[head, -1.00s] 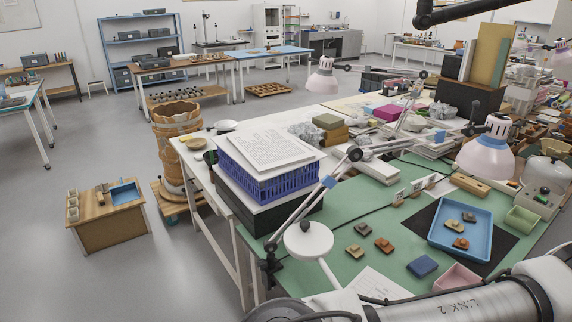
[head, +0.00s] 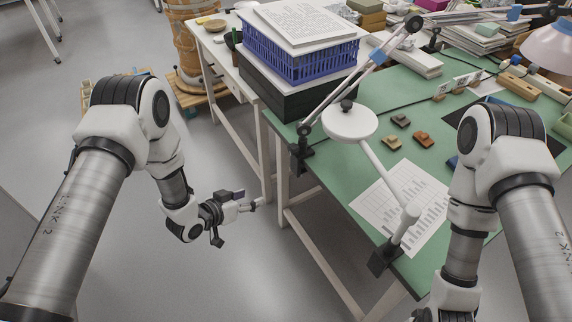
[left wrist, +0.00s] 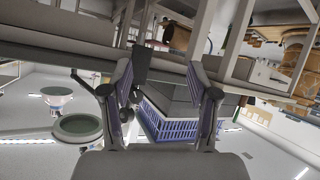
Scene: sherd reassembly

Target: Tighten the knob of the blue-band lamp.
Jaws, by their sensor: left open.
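The blue-band lamp has a jointed arm with a blue band (head: 377,57), rising from a dark clamp (head: 300,155) on the green bench's left edge. A pale lamp head (head: 552,45) is cut off at the right; a lamp head with a blue band (left wrist: 57,92) also shows in the left wrist view. I cannot clearly make out the knob at the clamp. My left gripper (head: 257,204) is open and empty, low beside the bench, left of the clamp and apart from it. Its two fingers (left wrist: 163,92) frame a dark bracket in the wrist view. My right gripper is below the frame.
A white round-headed magnifier (head: 350,121) on its own clamp (head: 383,257) stands along the front edge. A blue crate (head: 300,52) with papers sits on a dark box behind the lamp clamp. Sherds (head: 392,143) and a printed sheet (head: 402,208) lie on the green bench (head: 345,175).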

